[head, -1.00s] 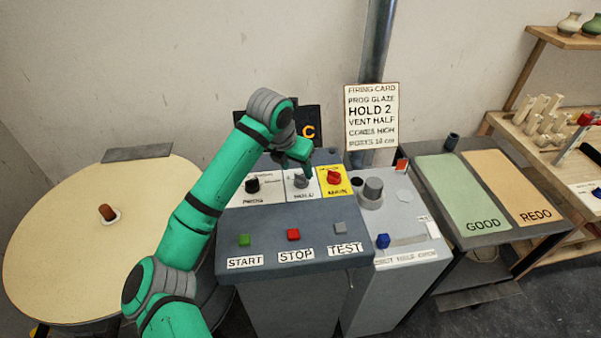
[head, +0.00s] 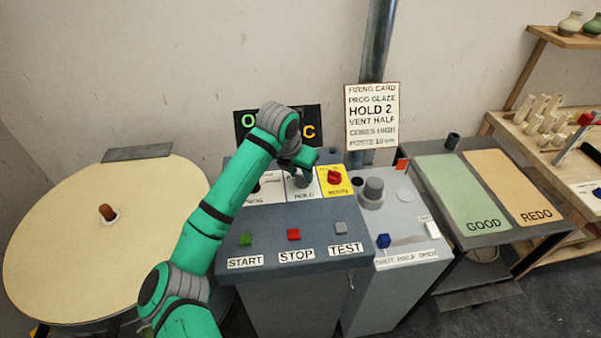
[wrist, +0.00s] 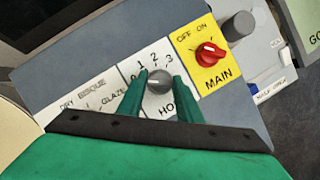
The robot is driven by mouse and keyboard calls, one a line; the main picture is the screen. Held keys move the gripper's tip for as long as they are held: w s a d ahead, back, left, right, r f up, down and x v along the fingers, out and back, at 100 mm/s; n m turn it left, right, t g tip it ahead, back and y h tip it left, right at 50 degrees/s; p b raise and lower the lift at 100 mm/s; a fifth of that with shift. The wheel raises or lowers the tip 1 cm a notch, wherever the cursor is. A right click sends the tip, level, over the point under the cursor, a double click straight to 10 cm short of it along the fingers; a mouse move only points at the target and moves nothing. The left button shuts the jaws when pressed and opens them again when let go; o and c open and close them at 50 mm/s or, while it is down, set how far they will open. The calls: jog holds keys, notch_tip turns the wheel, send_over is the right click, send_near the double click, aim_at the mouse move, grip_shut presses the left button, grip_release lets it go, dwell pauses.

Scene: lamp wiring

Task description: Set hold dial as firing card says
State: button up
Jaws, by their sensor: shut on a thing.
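The firing card (head: 372,117) hangs on the wall behind the panel and reads PROG GLAZE, HOLD 2, VENT HALF, with further lines below. The grey hold dial (wrist: 159,81) sits on a white plate marked 1, 2, 3, with another mark partly covered at the left. My gripper (wrist: 160,88) is shut on the hold dial, one finger on each side. A pale pointer line shows on the dial, but I cannot tell exactly which mark it meets. In the head view my gripper (head: 303,172) hides most of the dial.
The red main switch (wrist: 208,51) on its yellow plate is close to the right of the hold dial. The prog plate (wrist: 92,105) is at the left. Green, red and grey buttons (head: 293,234) line the panel front. A vent slider (head: 383,241) stands to the right.

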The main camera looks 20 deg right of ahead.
jog(key=shift+m, duration=0.3)
jog(key=shift+w+a+m+g, duration=0.15)
jog(key=shift+m+g, duration=0.25)
jog(key=shift+m, duration=0.5)
jog(key=m, duration=0.2)
jog(key=m+g, duration=0.1)
jog(key=m, duration=0.1)
jog(key=shift+w+g+h, duration=0.15)
jog(key=shift+g+h, duration=0.15)
jog(key=shift+h, duration=0.1)
jog(key=m+g, duration=0.1)
jog(key=m, duration=0.3)
jog(key=shift+d, duration=0.2)
jog(key=shift+m+g+y, duration=0.3)
jog(key=shift+m+g, duration=0.5)
jog(key=shift+m, duration=0.8)
jog(key=o, duration=1)
jog(key=shift+o, duration=0.2)
